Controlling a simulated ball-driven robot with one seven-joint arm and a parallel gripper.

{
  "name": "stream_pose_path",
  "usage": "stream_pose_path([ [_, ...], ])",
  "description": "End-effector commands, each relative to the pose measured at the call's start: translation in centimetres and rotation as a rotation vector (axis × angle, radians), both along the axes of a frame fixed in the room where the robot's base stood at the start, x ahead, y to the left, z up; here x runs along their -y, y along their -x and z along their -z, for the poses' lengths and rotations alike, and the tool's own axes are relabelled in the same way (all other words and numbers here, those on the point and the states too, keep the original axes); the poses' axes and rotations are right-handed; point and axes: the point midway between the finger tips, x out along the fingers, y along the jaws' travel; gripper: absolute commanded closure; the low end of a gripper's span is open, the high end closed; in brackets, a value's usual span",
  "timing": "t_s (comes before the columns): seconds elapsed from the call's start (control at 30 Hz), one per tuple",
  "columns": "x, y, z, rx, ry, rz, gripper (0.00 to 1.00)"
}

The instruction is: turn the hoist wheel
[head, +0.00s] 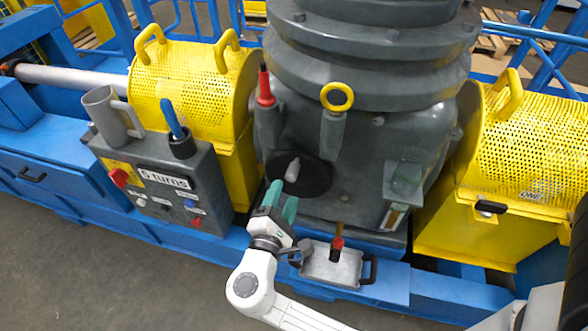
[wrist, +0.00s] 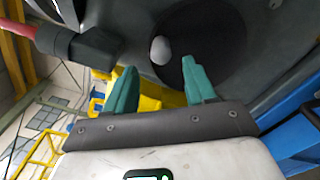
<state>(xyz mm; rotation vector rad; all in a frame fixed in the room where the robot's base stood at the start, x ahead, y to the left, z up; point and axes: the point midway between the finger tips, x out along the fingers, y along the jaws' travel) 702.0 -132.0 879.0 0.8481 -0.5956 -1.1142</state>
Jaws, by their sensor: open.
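The hoist wheel (head: 306,182) is a dark round disc on the front of the large grey machine housing. A pale grey knob (head: 293,169) sticks out near its left part. In the wrist view the wheel (wrist: 212,40) fills the upper middle, and the knob (wrist: 160,50) shows just beyond the gap between the fingers. My gripper (head: 282,196) has green fingers and is just below the knob in the head view. In the wrist view my gripper (wrist: 160,68) is open and empty, its fingers apart. I cannot tell the exact distance to the knob.
A red-handled lever (head: 265,88) and yellow ring (head: 337,97) are above the wheel. A metal tray (head: 330,266) lies below. Yellow mesh guards (head: 190,85) flank the housing.

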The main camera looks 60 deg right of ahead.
Motion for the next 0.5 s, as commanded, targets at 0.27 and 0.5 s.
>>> stream_pose_path([
  [0.27,4.9,-1.6,-0.2,0.002,-0.002,0.007,0.45],
  [0.5,8.0,-2.8,-0.1,0.003,-0.003,0.005,0.45],
])
